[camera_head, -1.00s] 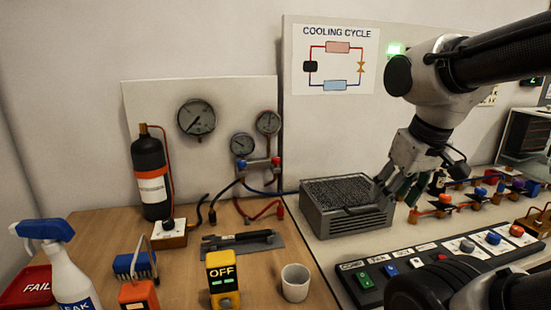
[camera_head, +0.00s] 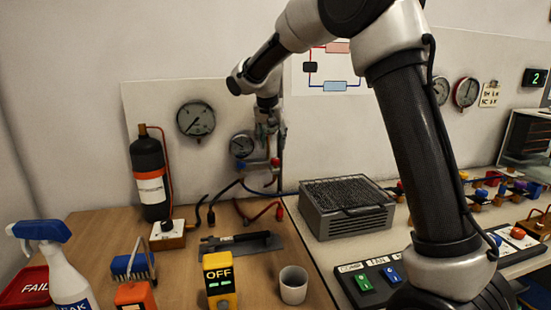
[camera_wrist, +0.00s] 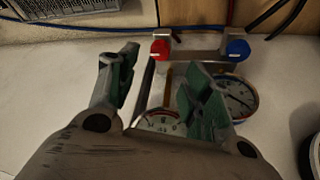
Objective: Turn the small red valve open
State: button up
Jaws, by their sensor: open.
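The small red valve (camera_head: 276,162) is a red knob at the right end of the gauge manifold on the back wall, just below my gripper. In the wrist view the red valve (camera_wrist: 160,50) shows beyond the fingertips, apart from them, nearly between the two finger lines. My gripper (camera_wrist: 158,75) is open and empty, one finger on each side. In the head view my gripper (camera_head: 268,128) hangs in front of the manifold and hides the right manifold gauge. A blue valve (camera_wrist: 238,50) sits to the right in the wrist view, and the blue valve (camera_head: 240,164) is on the left in the head view.
A manifold gauge (camera_wrist: 236,98) is close behind the right finger. Blue and red hoses (camera_head: 266,211) run below the manifold. A black bottle (camera_head: 150,178) stands left, and a grey finned box (camera_head: 346,222) right.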

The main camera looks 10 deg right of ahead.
aim_at(275, 159)
jog(key=shift+m, duration=0.5)
jog(key=x, duration=0.8)
jog(key=shift+f, duration=0.1)
jog(key=c, duration=1)
